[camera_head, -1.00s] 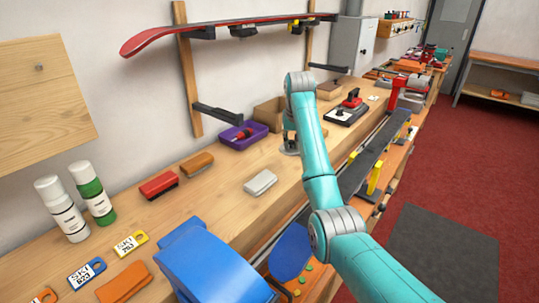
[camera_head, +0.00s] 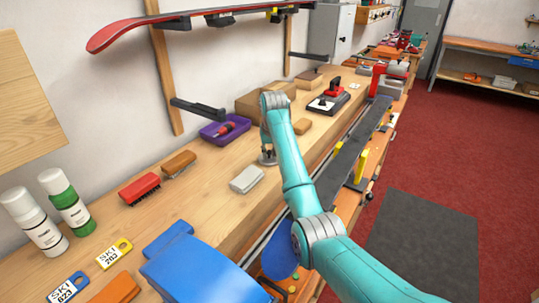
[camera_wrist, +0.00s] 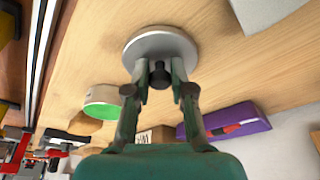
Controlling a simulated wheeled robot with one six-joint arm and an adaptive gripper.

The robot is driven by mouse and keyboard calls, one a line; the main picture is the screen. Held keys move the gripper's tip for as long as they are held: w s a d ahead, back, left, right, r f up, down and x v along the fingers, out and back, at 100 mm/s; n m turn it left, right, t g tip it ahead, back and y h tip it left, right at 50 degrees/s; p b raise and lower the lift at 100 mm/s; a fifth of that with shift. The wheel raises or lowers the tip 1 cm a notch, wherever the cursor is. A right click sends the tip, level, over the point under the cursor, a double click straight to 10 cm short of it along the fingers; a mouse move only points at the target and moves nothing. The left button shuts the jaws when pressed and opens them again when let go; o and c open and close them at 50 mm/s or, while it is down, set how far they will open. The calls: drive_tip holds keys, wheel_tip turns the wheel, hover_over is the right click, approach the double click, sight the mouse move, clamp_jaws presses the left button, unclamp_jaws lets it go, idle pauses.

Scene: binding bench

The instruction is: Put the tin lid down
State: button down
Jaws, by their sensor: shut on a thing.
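The tin lid is a round grey disc with a dark knob; it shows in the wrist view (camera_wrist: 160,46) and small in the head view (camera_head: 267,159). My gripper (camera_wrist: 160,74) is shut on the knob, a finger on either side. In the head view my gripper (camera_head: 267,148) points down over the bench (camera_head: 215,205), with the lid at or just above the wood; I cannot tell whether they touch. A round tin with a green face (camera_wrist: 101,104) stands apart from the lid in the wrist view. My arm seems to hide it in the head view.
A pale grey block (camera_head: 246,179) lies close to the lid, on its near side. A purple tray (camera_head: 212,138) is behind and left. A small tan block (camera_head: 302,126) and a red-handled tool (camera_head: 328,100) are farther back. Bare wood surrounds the lid.

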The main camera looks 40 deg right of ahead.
drive_tip(key=shift+f, duration=0.45)
drive_tip(key=shift+f, duration=0.1)
drive_tip(key=c, duration=1)
unclamp_jaws()
